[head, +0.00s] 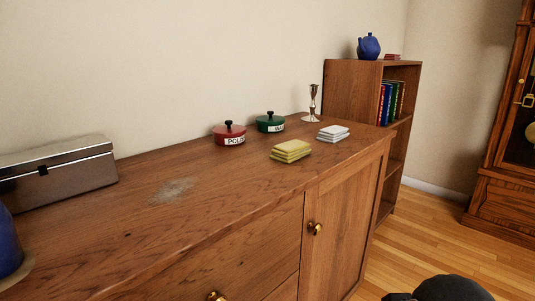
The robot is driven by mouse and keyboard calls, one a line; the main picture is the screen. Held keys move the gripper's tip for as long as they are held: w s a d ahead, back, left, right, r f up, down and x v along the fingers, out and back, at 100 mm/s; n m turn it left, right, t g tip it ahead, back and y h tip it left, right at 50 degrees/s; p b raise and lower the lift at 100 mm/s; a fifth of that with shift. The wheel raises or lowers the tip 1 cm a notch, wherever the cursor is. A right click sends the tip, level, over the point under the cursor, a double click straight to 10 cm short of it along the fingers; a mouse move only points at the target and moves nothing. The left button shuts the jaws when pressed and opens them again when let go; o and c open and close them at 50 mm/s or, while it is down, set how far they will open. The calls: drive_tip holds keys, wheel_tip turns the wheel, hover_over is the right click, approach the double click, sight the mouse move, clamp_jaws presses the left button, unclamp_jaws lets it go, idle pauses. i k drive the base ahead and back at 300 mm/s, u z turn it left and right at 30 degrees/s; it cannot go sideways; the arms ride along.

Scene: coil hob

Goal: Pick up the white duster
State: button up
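The white duster (333,133) is a small folded stack of white cloth. It lies flat on top of the wooden sideboard (236,187), near its right end. A folded yellow duster (290,151) lies to its left and nearer the front edge, with a small gap between them. The white duster is fully in view, with nothing on it. A dark rounded part, likely of my own arm, shows at the bottom right edge. My gripper's fingers are not in view.
A green lidded tin (270,122) and a red lidded tin (229,134) stand to the left. A metal box (57,172) is far left. A bookshelf (350,92) adjoins the right end. Floor (425,227) is clear.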

sight(333, 134)
drive_tip(key=u, duration=0.05)
drive_tip(key=k, duration=0.45)
drive_tip(key=z, duration=0.65)
drive_tip(key=i, duration=1.35)
drive_tip(key=u, duration=0.45)
